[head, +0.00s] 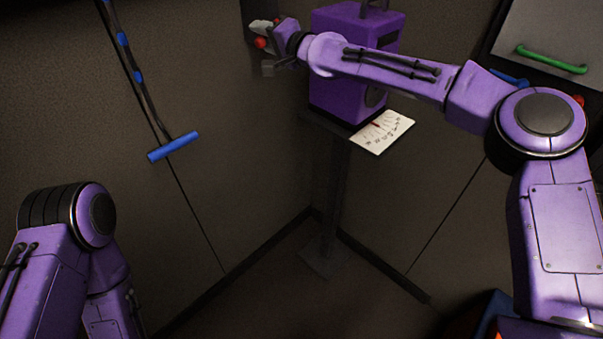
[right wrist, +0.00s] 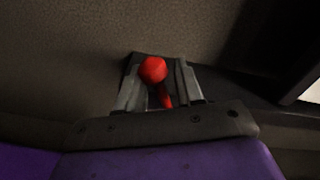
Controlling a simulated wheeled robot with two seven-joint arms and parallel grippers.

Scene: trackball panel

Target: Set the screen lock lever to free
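The lever shows as a red ball knob (head: 260,43) at a dark plate on the left wall, near the top of the head view. In the right wrist view the red knob (right wrist: 153,70) and part of its red stem show between the two grey fingers. My right gripper (head: 266,46) reaches to it from the right. Its fingers (right wrist: 160,88) stand apart on either side of the lever, and a gap shows beside the stem, so it looks open around it. Any lock markings are too dark to read. My left gripper is outside the view.
A purple box (head: 350,65) stands on a post close below and behind my right forearm, with a white dial card (head: 383,132) at its front. A blue T-handle (head: 173,147) hangs on the left wall. A green handle (head: 551,60) is at upper right.

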